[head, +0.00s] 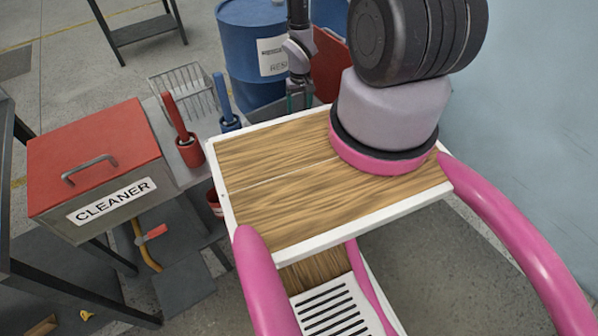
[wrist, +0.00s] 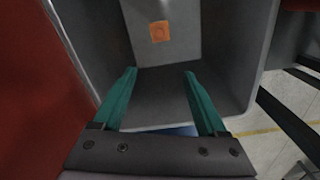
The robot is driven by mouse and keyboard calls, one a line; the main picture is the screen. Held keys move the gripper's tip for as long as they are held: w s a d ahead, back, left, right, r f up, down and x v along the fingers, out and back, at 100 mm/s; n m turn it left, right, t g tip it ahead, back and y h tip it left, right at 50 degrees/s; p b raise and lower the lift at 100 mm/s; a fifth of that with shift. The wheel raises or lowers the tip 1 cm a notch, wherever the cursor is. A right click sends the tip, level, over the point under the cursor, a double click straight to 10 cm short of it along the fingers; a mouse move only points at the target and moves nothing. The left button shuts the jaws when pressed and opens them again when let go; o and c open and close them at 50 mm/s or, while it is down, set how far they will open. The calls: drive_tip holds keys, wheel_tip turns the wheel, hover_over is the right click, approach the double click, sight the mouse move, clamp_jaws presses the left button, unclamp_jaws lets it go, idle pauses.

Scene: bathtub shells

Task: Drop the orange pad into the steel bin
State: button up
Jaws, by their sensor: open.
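The orange pad (wrist: 159,31) is a small square lying flat against a pale grey inner face of a grey, steel-looking bin (wrist: 240,60) in the wrist view. I cannot tell whether that face is the bin's floor or its far wall. My gripper (wrist: 161,72) is open, its two teal fingers spread apart and pointing into the bin with nothing between them. The pad is beyond the fingertips, apart from them. In the head view my gripper (head: 298,101) is small and partly hidden behind the wooden top. The pad and the bin's inside are not visible there.
A blue drum (head: 255,45) stands beside my gripper, with a red panel (head: 330,65) to the right. A red-lidded cleaner box (head: 95,160), a wire basket (head: 183,90) and red (head: 188,150) and blue (head: 229,122) holders are at left. A wall (head: 530,110) is at right.

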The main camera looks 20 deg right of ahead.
wheel_tip(320, 180, up, 8)
idle(0.5)
